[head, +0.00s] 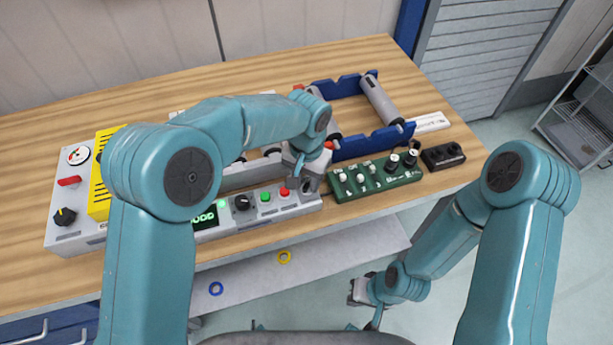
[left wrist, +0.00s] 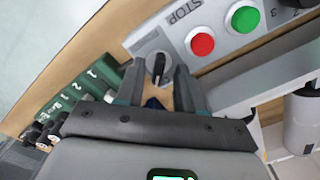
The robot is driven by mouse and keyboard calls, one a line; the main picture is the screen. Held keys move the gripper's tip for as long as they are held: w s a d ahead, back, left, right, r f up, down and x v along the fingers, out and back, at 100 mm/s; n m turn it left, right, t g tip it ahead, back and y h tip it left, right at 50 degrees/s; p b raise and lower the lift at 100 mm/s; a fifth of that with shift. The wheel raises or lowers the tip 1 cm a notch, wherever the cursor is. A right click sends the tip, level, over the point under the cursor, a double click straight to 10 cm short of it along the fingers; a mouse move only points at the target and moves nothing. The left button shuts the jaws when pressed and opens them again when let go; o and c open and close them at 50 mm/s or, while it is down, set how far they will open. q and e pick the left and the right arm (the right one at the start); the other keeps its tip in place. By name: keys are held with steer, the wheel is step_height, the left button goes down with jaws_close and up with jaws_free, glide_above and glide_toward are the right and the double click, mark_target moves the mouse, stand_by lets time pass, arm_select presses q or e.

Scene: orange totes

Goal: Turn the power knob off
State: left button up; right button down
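A dark rotary knob (left wrist: 158,66) with a pale pointer line sits at the end of the light grey control panel (head: 225,228), beside the red STOP button (left wrist: 202,44). In the left wrist view my left gripper (left wrist: 158,75) has its two fingers apart, one on each side of this knob, with a visible gap. In the head view the left gripper (head: 308,178) is over the panel's right end and mostly covers the knob. Whether the fingers touch it is unclear. My right gripper (head: 362,291) hangs low in front of the table, away from the panel; its fingers are too small to judge.
A green box (head: 375,181) with several knobs and switches stands right of the panel. A blue frame with rollers (head: 381,99) lies behind. A grey box with a black knob (head: 65,216) is at left. Yellow (head: 284,257) and blue (head: 216,288) rings lie on the lower shelf.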

arm_select(q)
steer(key=shift+s+r, duration=0.1)
steer(key=shift+s, duration=0.15)
steer(key=shift+c, duration=0.3)
steer(key=shift+w, duration=0.15)
jaws_close()
steer(key=shift+f+n+b, duration=0.2)
steer(key=shift+n+b, duration=0.75)
steer(key=shift+n, duration=0.35)
steer(key=n+b, duration=0.1)
steer(key=n, duration=0.2)
steer(key=shift+n+b, duration=0.3)
steer(key=shift+b, duration=0.05)
steer(key=n+b, duration=0.2)
steer(key=n, duration=0.4)
steer(key=shift+r, duration=0.15)
steer(key=n+b, duration=0.1)
steer(key=n, duration=0.4)
steer(key=shift+n, duration=0.3)
steer(key=shift+r, duration=0.1)
